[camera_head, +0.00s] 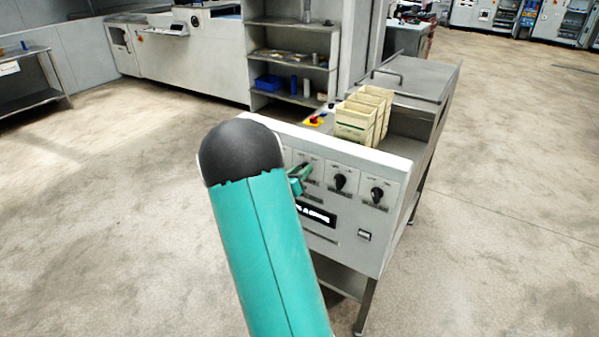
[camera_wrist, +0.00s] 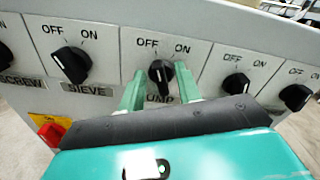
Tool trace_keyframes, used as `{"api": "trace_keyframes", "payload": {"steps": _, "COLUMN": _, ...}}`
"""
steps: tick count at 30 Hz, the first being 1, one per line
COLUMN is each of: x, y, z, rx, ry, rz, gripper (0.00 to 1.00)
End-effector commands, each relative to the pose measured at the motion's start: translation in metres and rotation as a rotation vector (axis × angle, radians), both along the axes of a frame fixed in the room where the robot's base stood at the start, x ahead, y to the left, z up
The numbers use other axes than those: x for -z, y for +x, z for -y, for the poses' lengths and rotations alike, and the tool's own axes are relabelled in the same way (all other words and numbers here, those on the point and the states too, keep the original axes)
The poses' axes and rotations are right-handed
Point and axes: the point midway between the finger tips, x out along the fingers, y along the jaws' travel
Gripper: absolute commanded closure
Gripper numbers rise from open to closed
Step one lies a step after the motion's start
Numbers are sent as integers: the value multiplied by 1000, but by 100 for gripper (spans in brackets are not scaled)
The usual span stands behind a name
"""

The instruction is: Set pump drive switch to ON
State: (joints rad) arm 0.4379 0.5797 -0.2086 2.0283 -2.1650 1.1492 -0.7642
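The pump drive switch (camera_wrist: 161,73) is a black rotary knob under OFF and ON labels, with a partly hidden PUMP label below it. Its handle looks roughly upright; I cannot tell exactly which label it points to. My gripper (camera_wrist: 160,72) is open, with one green finger on each side of the knob. The right finger is close to the knob; I cannot tell whether it touches. In the head view, my gripper (camera_head: 299,179) is at the front panel of the machine (camera_head: 330,253), partly hidden behind my arm, and covers the pump switch.
A sieve switch (camera_wrist: 71,64) is to the left, and other black knobs (camera_wrist: 236,85) are to the right. A red button on a yellow plate (camera_wrist: 50,131) is at lower left.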

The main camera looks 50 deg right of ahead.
Motion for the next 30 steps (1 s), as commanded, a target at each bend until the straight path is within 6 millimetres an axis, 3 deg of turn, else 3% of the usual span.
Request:
{"api": "trace_keyframes", "payload": {"steps": 2, "x": 0, "y": 0, "z": 0, "rx": 0, "ry": 0, "rz": 0, "gripper": 70}}
{"api": "trace_keyframes", "payload": {"steps": 6, "x": 0, "y": 0, "z": 0, "rx": 0, "ry": 0, "rz": 0, "gripper": 98}}
{"api": "trace_keyframes", "payload": {"steps": 7, "x": 0, "y": 0, "z": 0, "rx": 0, "ry": 0, "rz": 0, "gripper": 100}}
{"api": "trace_keyframes", "payload": {"steps": 20, "x": 0, "y": 0, "z": -1, "rx": 0, "ry": 5, "rz": 55, "gripper": 100}}
{"api": "trace_keyframes", "payload": {"steps": 30, "x": -1, "y": -2, "z": -1, "rx": -1, "ry": 26, "rz": 278, "gripper": 100}}
